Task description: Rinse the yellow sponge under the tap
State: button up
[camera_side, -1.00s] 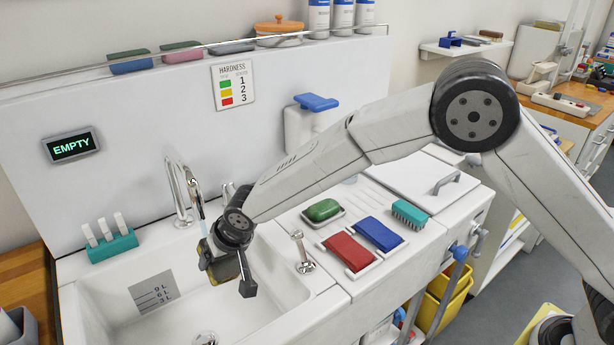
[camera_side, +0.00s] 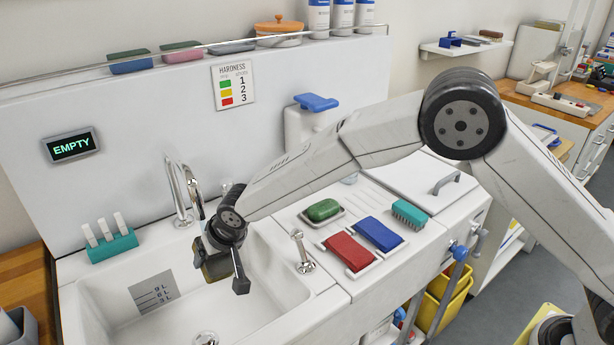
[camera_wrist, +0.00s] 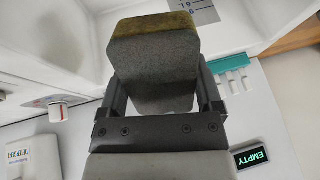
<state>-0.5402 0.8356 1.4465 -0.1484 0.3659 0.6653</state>
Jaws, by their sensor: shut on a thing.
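My gripper (camera_side: 226,254) is over the sink basin (camera_side: 268,288), just below and in front of the chrome tap (camera_side: 177,188). It is shut on the sponge (camera_side: 215,268), which shows olive-yellow between the fingers in the side view. In the wrist view the sponge (camera_wrist: 155,65) shows a speckled grey face and a yellow-brown edge, with my gripper's fingers (camera_wrist: 158,90) on both its sides. The sponge is above the basin floor. Part of the tap's spout is hidden behind my wrist. I cannot tell whether water reaches the sponge.
A display (camera_side: 70,145) reads EMPTY. A chrome post (camera_side: 302,252) stands at the basin's right rim. A green soap (camera_side: 323,210), red pad (camera_side: 350,251), blue pad (camera_side: 378,233) and teal brush (camera_side: 409,213) lie on the right counter. A teal holder (camera_side: 113,245) stands left of the tap.

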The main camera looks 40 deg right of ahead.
jog(key=shift+w+d, duration=0.1)
jog(key=shift+d, duration=0.05)
jog(key=shift+w+d, duration=0.1)
jog(key=shift+d, duration=0.2)
jog(key=shift+a, duration=0.2)
dwell(0.5)
jog(key=shift+s+a, duration=0.2)
jog(key=shift+a, duration=0.05)
jog(key=shift+s, duration=0.1)
dwell(0.4)
jog(key=s+d, duration=0.3)
jog(key=s, duration=0.4)
jog(key=shift+d, duration=0.15)
dwell(0.8)
dwell(0.7)
